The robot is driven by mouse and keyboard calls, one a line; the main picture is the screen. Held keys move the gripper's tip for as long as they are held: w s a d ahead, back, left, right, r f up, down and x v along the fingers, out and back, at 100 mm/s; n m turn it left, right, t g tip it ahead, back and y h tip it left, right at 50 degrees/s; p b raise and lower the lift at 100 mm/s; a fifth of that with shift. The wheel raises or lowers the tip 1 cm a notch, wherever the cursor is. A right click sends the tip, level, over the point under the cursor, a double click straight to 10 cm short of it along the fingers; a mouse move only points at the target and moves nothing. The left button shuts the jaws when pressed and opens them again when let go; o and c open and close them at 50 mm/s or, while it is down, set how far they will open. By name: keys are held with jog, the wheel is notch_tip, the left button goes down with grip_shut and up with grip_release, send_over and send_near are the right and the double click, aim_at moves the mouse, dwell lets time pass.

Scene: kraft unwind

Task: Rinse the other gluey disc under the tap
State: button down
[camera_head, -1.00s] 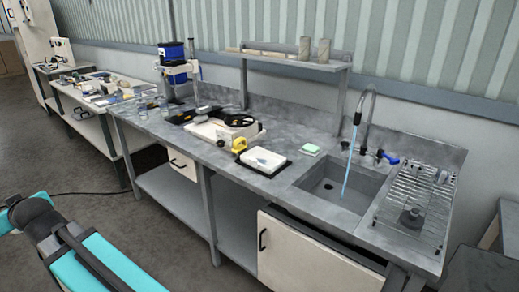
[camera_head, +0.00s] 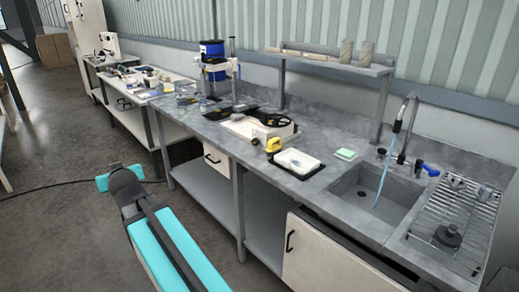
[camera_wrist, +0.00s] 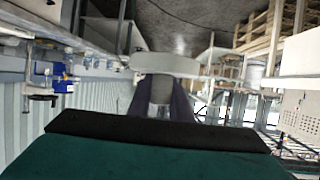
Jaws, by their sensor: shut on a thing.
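In the wrist view my gripper (camera_wrist: 163,90) is shut on a pale grey disc (camera_wrist: 165,63), seen nearly edge-on between the dark fingers. Whether glue is on it cannot be told. In the head view the tap (camera_head: 404,118) stands at the back of the sink (camera_head: 347,205), and a blue stream of water (camera_head: 384,172) runs from it into the basin. My gripper and the held disc do not show clearly in the head view; my teal arm is at the lower left, well away from the sink.
Left of the sink are a green sponge (camera_head: 345,154), a white tray (camera_head: 297,161) and a yellow tape measure (camera_head: 274,145). The floor before the counter is clear.

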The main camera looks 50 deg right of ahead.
jog(key=s+d+f+m+g+h+p, duration=0.1)
jog(key=s+d+m+g+h, duration=0.3)
jog(key=d, duration=0.8)
jog(key=s+d+f+m+t+h, duration=0.15)
jog(key=s+d, duration=0.45)
jog(key=d, duration=0.7)
jog(key=s+d+m+g+h+p, duration=0.1)
jog(key=s+d+m+g+h, duration=0.4)
jog(key=s+d, duration=1.1)
jog(key=s+d+m+g+y, duration=0.1)
jog(key=s+d+m+g, duration=0.2)
jog(key=s, duration=1)
jog(key=s+d+r+m+g+y+p, duration=0.1)
jog(key=s+d+m+g, duration=0.3)
jog(key=s+d, duration=0.5)
jog(key=s+d+r+m+g+y+p, duration=0.1)
jog(key=s+d+m+g, duration=0.2)
jog(key=s, duration=1.6)
jog(key=d+g, duration=0.2)
jog(key=d, duration=0.1)
jog(key=shift+m+g, duration=0.35)
jog(key=shift+d+r, duration=0.1)
jog(key=shift+d, duration=0.1)
